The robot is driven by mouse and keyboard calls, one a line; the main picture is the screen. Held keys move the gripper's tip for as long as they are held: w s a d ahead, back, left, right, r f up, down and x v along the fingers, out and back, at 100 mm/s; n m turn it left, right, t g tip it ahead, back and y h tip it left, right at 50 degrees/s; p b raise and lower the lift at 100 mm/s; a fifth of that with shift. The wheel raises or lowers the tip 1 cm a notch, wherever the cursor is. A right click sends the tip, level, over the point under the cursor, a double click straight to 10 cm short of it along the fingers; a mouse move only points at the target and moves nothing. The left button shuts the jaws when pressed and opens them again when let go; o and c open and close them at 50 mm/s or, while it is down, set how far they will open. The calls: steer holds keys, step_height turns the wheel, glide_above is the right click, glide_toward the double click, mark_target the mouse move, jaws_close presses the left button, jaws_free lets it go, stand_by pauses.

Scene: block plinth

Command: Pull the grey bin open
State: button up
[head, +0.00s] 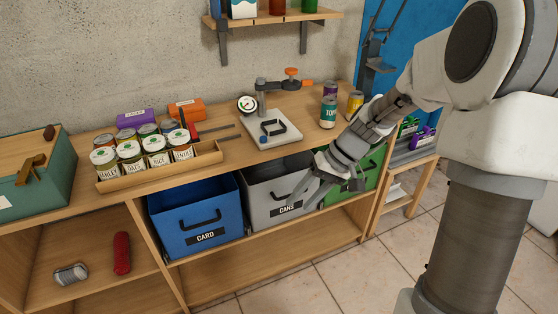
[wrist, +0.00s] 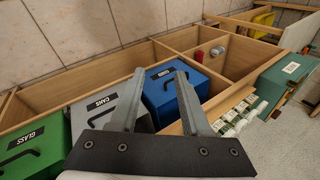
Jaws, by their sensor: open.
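The grey bin (head: 262,208), labelled CANS, sits in the shelf bay under the worktop, between the blue bin (head: 196,222) labelled CARD and the green bin (head: 349,184). Its open top edge shows below the worktop. My gripper (head: 302,202) is open in front of the grey bin's right side and covers part of its front in the head view. I cannot tell whether the gripper touches the bin.
The worktop (head: 232,170) above carries a tray of cans (head: 160,172), a scale-like stand (head: 272,133) and loose cans (head: 328,112). A lower shelf (head: 250,254) runs below the bins. The tiled floor in front is clear.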

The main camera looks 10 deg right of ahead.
steer(key=w+d+f+m+t+y+b, duration=0.1)
steer(key=w+d+f+t+y+b, duration=0.25)
steer(key=f, duration=0.65)
steer(key=w+f+m+t+y+b, duration=0.1)
steer(key=w+f+m+y+b, duration=0.2)
steer(key=w+f, duration=0.5)
steer(key=w+d+f+m+t+b, duration=0.4)
steer(key=d+f+m+t+b, duration=0.15)
steer(key=d+f+t, duration=0.65)
steer(key=shift+g, duration=0.65)
steer(key=shift+a+f+b+x, duration=0.15)
steer(key=shift+f+b+x, duration=0.25)
steer(key=shift+x, duration=2.65)
steer(key=shift+a+f+b+x, duration=0.2)
steer(key=shift+b+x, duration=0.45)
steer(key=shift+x, duration=2.4)
steer(key=shift+a+f+b+x, duration=0.1)
steer(key=shift+f+b+x, duration=0.3)
steer(key=shift+x, duration=2.65)
steer(key=shift+s+r, duration=0.15)
steer(key=shift+c, duration=0.3)
jaws_close()
